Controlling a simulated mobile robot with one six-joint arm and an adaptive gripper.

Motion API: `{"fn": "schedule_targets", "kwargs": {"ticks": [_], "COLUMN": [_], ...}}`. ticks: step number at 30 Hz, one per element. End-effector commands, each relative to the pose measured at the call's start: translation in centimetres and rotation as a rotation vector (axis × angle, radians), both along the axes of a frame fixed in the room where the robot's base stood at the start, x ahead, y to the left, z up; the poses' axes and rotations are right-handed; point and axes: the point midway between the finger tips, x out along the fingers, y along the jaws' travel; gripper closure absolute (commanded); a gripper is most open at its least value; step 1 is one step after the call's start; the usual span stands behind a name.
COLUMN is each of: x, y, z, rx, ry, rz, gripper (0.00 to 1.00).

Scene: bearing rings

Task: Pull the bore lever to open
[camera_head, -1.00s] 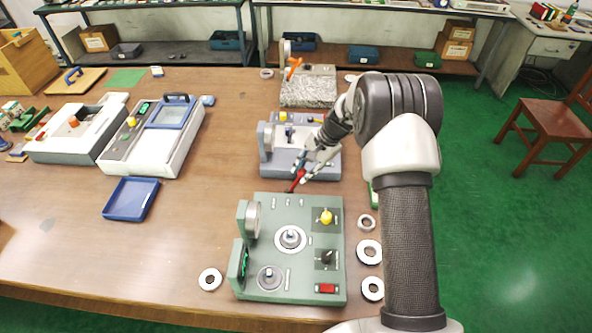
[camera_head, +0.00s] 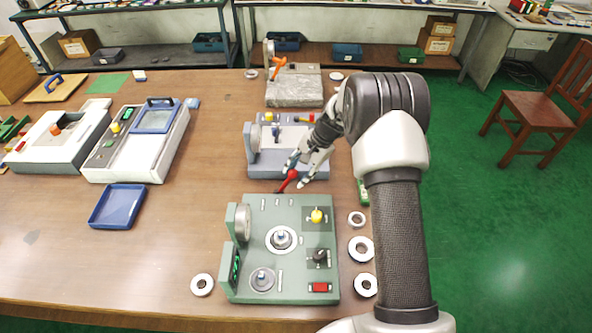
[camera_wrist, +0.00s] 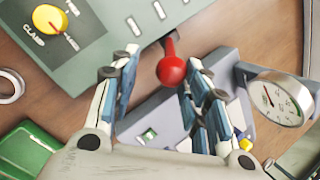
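The bore lever has a red ball knob (camera_wrist: 171,70) on a short red stem at the edge of the green-grey machine (camera_wrist: 75,65). In the wrist view the knob sits between the fingers of my gripper (camera_wrist: 160,90), which are spread with a gap on both sides. In the head view the red knob (camera_head: 292,174) stands at the back edge of the green machine (camera_head: 300,215), and my open gripper (camera_head: 303,172) is right beside it. Whether a finger touches the knob cannot be told.
A grey-blue machine (camera_head: 262,155) with a dial gauge (camera_wrist: 282,100) stands just behind the lever. Bearing rings (camera_head: 361,249) lie right of the green machine, and another ring (camera_head: 202,285) lies left.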

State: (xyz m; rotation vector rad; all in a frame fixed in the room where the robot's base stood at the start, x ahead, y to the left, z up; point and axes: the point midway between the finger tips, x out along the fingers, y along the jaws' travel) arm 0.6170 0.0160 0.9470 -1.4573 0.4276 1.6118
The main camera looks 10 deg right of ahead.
Motion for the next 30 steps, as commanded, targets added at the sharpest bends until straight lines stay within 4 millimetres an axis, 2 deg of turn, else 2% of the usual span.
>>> {"fn": "schedule_targets", "kwargs": {"ticks": [4, 22, 26, 30], "x": [-0.2, 0.0, 0.0, -0.3], "y": [-0.2, 0.0, -0.6, -1.7], "z": [-0.2, 0.4, 1.8, 4.4], "rx": [-0.004, 0.0, -0.001, -0.001], "ry": [0.005, -0.002, -0.004, -0.005], "rz": [0.001, 0.003, 0.002, 0.0], "gripper": [0.55, 0.55, 0.55, 0.55]}}
